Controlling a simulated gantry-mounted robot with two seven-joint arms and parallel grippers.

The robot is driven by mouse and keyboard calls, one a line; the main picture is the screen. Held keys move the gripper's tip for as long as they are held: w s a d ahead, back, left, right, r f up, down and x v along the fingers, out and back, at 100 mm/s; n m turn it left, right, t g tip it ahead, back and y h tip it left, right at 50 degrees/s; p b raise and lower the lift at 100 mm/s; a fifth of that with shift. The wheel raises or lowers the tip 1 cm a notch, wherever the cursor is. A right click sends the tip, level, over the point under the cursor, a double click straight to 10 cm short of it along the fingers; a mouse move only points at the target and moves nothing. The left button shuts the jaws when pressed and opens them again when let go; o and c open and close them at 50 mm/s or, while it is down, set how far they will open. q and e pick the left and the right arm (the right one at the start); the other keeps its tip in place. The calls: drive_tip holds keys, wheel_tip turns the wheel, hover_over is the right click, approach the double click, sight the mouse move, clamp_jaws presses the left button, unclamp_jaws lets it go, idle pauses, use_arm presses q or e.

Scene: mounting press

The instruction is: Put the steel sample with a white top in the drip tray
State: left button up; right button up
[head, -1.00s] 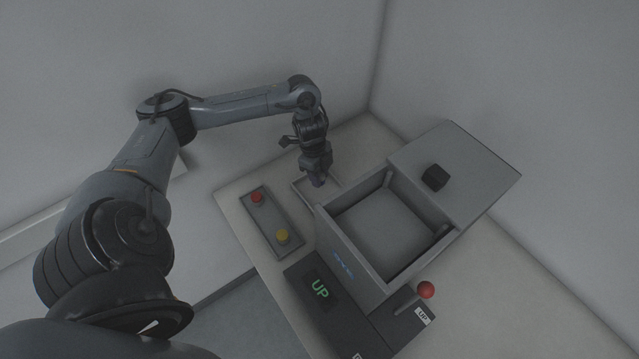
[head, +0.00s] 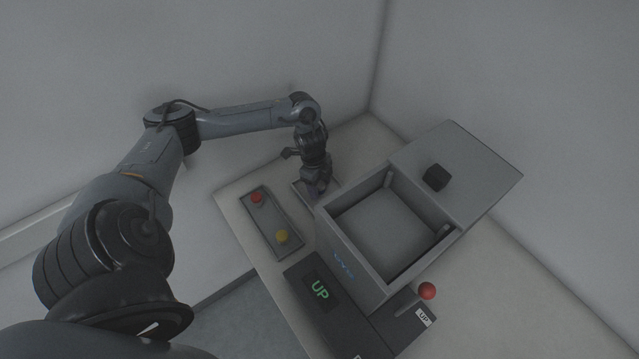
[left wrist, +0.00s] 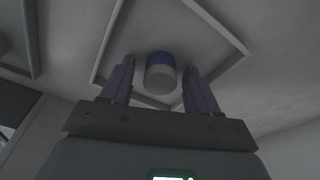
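My left gripper (head: 317,188) points down over a small shallow tray (head: 301,188) beside the press. In the left wrist view the tray's raised rim (left wrist: 222,22) surrounds a short cylinder (left wrist: 160,72) with a blue part and a pale grey part. My two fingers (left wrist: 160,82) stand on either side of the cylinder, with a visible gap at each side. I cannot tell from this which end is the white top. In the head view the cylinder is hidden by the gripper. My right gripper is not in view.
The press (head: 330,228) stands right of the tray, its chamber open, with a lid (head: 470,165) bearing a black knob. A panel with red and yellow buttons (head: 268,222) lies to the left. A red-knobbed lever (head: 427,291) is in front.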

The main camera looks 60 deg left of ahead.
use_arm(q)
drive_tip(key=shift+r, duration=0.15)
drive_tip(key=shift+a+r+p, duration=0.1)
drive_tip(key=shift+r+p, duration=0.8)
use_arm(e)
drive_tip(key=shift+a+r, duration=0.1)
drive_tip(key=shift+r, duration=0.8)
use_arm(q)
wheel_tip(320, 180, up, 10)
drive_tip(key=a+p, duration=0.1)
drive_tip(key=p, duration=0.9)
drive_tip(key=shift+s+a, duration=0.15)
drive_tip(key=shift+s, duration=0.3)
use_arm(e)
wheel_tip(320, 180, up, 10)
